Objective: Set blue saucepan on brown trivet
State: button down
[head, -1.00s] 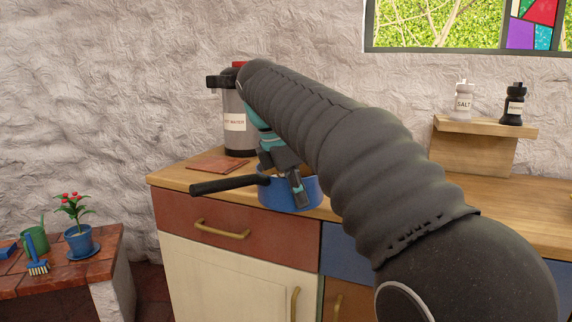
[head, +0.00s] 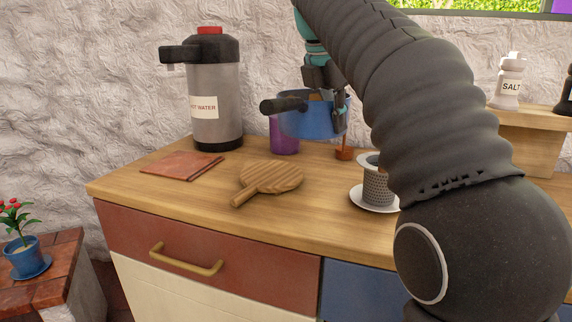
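The blue saucepan (head: 308,123) is held up above the counter, its dark handle (head: 283,104) pointing left. My gripper (head: 328,97) is shut on its rim at the right side; my arm hides part of the wrist. A flat, square reddish-brown piece that looks like the brown trivet (head: 182,166) lies on the counter at the left, in front of the hot water dispenser. Nothing lies on it. The saucepan is to its right and higher up.
A round wooden paddle board (head: 268,180) lies right of the trivet. The hot water dispenser (head: 216,95) stands behind the trivet. A purple container (head: 284,138) stands behind the saucepan. A metal mesh cup (head: 375,186) on a white saucer (head: 372,205) stands near my arm.

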jog(key=shift+a+f+b, duration=0.8)
jog(key=shift+a+f, duration=3.65)
jog(key=shift+f, duration=0.1)
jog(key=shift+f, duration=0.1)
jog(key=c, duration=1.3)
grip_release()
jog(key=shift+s, duration=0.1)
jog(key=p+v, duration=0.1)
jog(key=v, duration=1.1)
jog(key=shift+p, duration=0.3)
